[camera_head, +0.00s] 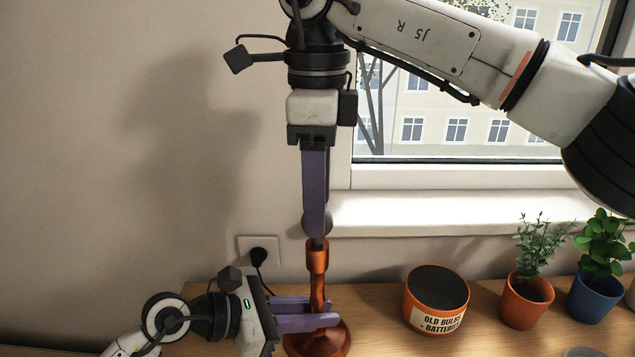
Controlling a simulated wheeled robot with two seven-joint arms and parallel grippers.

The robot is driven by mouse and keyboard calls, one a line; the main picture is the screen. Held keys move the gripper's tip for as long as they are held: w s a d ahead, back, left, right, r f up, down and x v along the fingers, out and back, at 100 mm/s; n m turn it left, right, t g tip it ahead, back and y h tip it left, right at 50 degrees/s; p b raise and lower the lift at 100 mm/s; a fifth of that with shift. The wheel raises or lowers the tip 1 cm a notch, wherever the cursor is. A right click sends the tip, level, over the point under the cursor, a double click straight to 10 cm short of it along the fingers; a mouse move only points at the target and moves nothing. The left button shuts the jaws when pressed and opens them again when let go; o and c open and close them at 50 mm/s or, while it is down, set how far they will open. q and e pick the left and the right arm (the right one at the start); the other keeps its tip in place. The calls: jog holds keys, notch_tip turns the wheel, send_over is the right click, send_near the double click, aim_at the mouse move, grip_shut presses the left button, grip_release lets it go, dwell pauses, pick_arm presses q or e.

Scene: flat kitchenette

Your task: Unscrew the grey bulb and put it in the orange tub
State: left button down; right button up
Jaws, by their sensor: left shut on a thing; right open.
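A copper-orange lamp (319,261) stands on the wooden worktop with a round base. The grey bulb (328,222) sits at its top, mostly hidden behind the purple fingers of my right gripper (316,228). That gripper points straight down from above, with its fingers at the bulb and open. The fingers overlap in this view, so their gap does not show. My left gripper (332,312) reaches in from the left and is shut on the lamp's stem just above the base. The orange tub (409,300), labelled "OLD BULBS + BATTERIES", stands to the right; its inside looks dark.
A plant in an orange pot (525,303) and one in a blue pot (592,297) stand right of the tub. A wall socket (259,251) with a black plug and cable is behind the lamp. The window sill (460,213) juts out above the worktop.

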jog(key=m, duration=0.6)
jog(key=shift+r+m, duration=0.2)
jog(key=shift+m, duration=0.2)
jog(key=m, duration=0.4)
jog(key=shift+r, duration=0.1)
jog(key=m, duration=0.4)
jog(key=shift+r, duration=0.15)
jog(key=m, duration=0.4)
jog(key=shift+r+m, duration=0.1)
jog(key=shift+m, duration=0.2)
jog(key=m, duration=0.4)
jog(key=shift+r, duration=0.15)
jog(key=m, duration=0.6)
jog(key=shift+r+m, duration=0.15)
jog(key=shift+m, duration=0.15)
jog(key=shift+f, duration=4)
